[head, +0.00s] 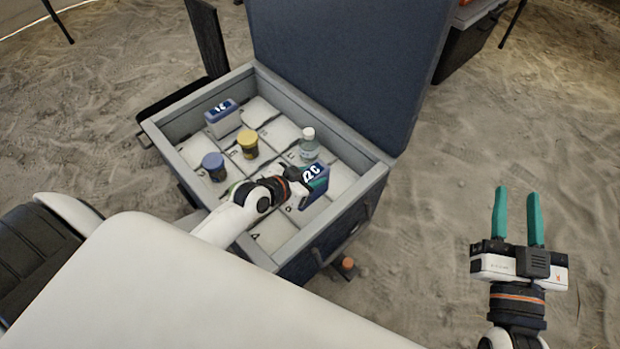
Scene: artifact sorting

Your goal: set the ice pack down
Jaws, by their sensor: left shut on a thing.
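A blue-and-white ice pack (315,186) with "2C" lettering is at the right side of the open grey case (360,197). My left gripper (297,181) reaches over the case's near side and is shut on this ice pack. I cannot tell whether the pack touches the case floor. My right gripper (517,218) is open and empty, with teal fingers apart, over the sand right of the case.
The case holds a second blue-and-white pack (223,118), a yellow-lidded jar (248,143), a blue-lidded jar (214,166) and a clear bottle (309,145). Its raised lid (345,60) stands behind. Some pale compartments are empty. Sand (540,110) lies open at the right.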

